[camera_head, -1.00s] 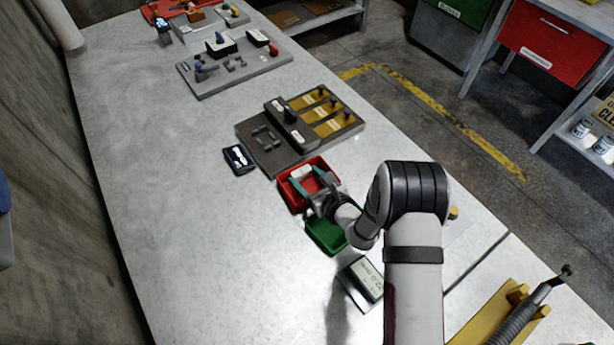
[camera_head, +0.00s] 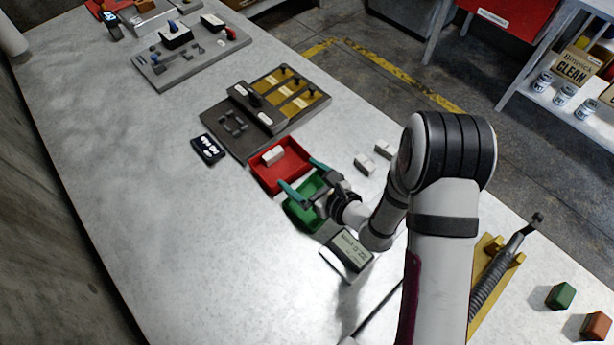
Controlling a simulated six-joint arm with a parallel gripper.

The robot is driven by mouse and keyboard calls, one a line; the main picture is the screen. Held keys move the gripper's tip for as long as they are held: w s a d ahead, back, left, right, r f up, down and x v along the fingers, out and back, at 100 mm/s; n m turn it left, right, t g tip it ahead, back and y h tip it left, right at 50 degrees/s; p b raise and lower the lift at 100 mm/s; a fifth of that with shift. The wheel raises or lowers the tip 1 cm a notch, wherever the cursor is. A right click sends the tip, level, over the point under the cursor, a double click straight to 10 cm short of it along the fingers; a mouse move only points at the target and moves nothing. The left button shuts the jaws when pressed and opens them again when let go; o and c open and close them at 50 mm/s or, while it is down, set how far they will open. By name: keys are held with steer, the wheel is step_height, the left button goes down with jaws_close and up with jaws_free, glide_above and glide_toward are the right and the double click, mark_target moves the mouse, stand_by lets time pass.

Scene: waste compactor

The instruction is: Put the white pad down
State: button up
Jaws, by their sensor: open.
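A small white pad (camera_head: 273,155) lies in the red tray (camera_head: 291,177), towards its far left side. My gripper (camera_head: 305,179) has teal fingers spread wide apart. It is open and empty, over the border of the red tray and the green tray (camera_head: 304,219), clear of the pad. My wrist hides part of the green tray. Two more pale blocks (camera_head: 365,164) and (camera_head: 384,150) lie on the table right of the trays.
A dark board with yellow slots (camera_head: 224,133) stands behind the red tray. A black labelled device (camera_head: 207,150) lies to its left. A scale with a display (camera_head: 348,250) is in front of the green tray. The table's left side is clear.

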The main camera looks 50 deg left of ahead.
steer(key=shift+v, duration=1.15)
steer(key=s+d+r+n+g, duration=0.2)
steer(key=d+r+n, duration=0.15)
steer(key=r, duration=0.35)
steer(key=s+d+r+n+g, duration=0.1)
steer(key=d+r+n+g, duration=0.2)
steer(key=r, duration=0.5)
steer(key=s+d+n+t+h, duration=0.2)
steer(key=d+h, duration=0.3)
steer(key=d, duration=0.9)
steer(key=s+d+r+n+t+h, duration=0.1)
steer(key=s+d+n+h, duration=0.3)
steer(key=d, duration=1)
steer(key=t+h, duration=0.1)
steer(key=h, duration=0.1)
steer(key=shift+s+r+h, duration=0.15)
steer(key=shift+s+h, duration=0.15)
steer(key=shift+s, duration=0.1)
steer(key=shift+d+n, duration=0.1)
steer(key=shift+n, duration=0.15)
